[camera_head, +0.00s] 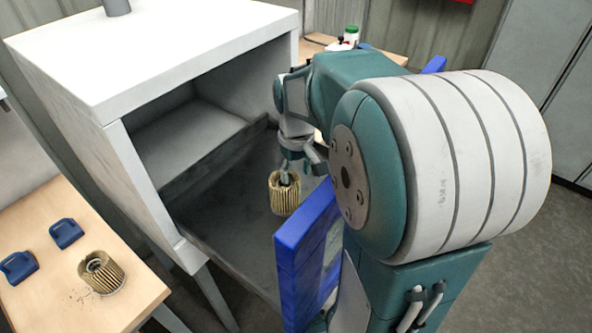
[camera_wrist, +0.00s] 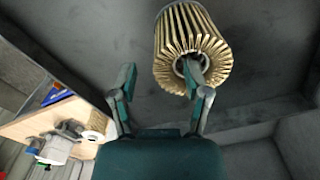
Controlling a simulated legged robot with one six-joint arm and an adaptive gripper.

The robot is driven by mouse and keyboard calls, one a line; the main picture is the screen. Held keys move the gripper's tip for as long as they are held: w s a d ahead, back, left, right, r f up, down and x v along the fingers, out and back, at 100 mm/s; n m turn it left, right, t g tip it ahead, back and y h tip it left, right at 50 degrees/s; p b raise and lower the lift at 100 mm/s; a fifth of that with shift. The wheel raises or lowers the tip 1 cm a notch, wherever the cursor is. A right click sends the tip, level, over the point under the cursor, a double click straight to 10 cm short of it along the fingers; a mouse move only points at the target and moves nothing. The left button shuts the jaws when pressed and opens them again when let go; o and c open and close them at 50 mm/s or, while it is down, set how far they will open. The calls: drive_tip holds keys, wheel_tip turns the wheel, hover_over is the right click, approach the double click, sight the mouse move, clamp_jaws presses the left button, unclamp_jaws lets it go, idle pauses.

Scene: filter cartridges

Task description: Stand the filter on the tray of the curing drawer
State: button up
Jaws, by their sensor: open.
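The tan pleated filter (camera_head: 284,196) appears upright on the dark tray (camera_head: 222,232) of the curing drawer, its open end up. It also shows at the top of the wrist view (camera_wrist: 188,38). The drawer is pulled out of a white cabinet (camera_head: 170,60). My gripper (camera_head: 299,168) is open just above the filter. In the wrist view my gripper (camera_wrist: 160,72) has one finger overlapping the filter's centre hole and the other clear to the left. I cannot tell whether that finger touches the filter.
Another pleated filter (camera_head: 101,272) sits on the wooden table at left, with dark crumbs and two blue clips (camera_head: 66,233) near it. A blue panel (camera_head: 308,255) rises at the drawer's near right, partly hidden by my arm. A rear bench holds a white bottle (camera_head: 351,36).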

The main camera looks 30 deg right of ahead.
wheel_tip(320, 180, up, 12)
idle(0.6)
drive_tip(key=shift+f, duration=0.1)
